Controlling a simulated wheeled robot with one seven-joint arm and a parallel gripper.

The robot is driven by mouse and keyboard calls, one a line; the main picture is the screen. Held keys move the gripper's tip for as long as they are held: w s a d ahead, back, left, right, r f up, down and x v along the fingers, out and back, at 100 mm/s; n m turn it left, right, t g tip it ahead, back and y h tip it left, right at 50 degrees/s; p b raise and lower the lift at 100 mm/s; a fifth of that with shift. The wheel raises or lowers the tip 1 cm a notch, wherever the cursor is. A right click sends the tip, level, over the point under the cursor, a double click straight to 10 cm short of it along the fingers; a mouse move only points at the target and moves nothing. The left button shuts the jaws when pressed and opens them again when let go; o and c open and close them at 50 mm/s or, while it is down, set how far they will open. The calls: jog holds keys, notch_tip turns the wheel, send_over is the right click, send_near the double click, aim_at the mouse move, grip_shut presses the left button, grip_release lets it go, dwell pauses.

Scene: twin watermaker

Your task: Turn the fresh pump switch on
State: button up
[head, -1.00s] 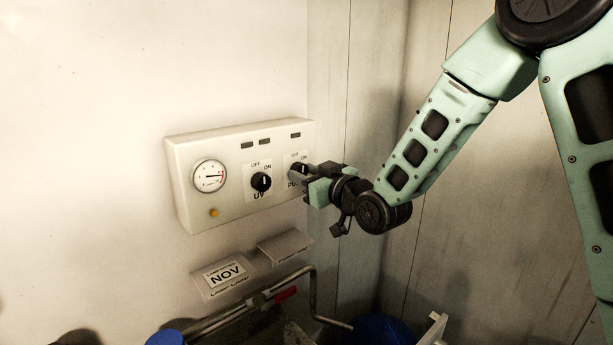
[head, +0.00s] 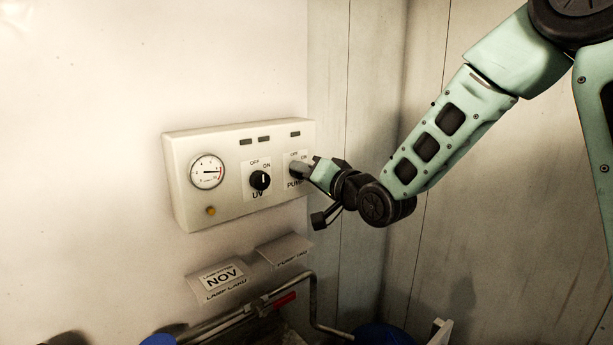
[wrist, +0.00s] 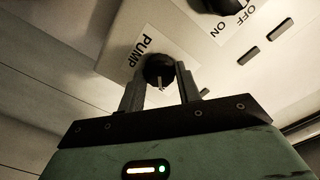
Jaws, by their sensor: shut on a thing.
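The white control box (head: 225,203) hangs on the wall in the head view. Its right-hand switch is a black knob, seen in the wrist view (wrist: 159,68) beside the label PUMP, with OFF and ON marks above it in the head view. My gripper (head: 301,170) is at this knob, with one finger on each side of it, and is shut on it; the fingers also show in the wrist view (wrist: 159,78). A pale pointer line shows on the knob in the wrist view, but which mark it points to I cannot tell.
The UV knob (head: 260,180) is left of the PUMP switch, pointing upward. A gauge (head: 207,172) and an amber button (head: 211,211) are farther left. Two paper cards (head: 222,279) and a bent metal pipe (head: 314,305) lie below the box. A panelled wall is at right.

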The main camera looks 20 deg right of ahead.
jog(key=shift+m, duration=0.9)
jog(key=o, duration=1)
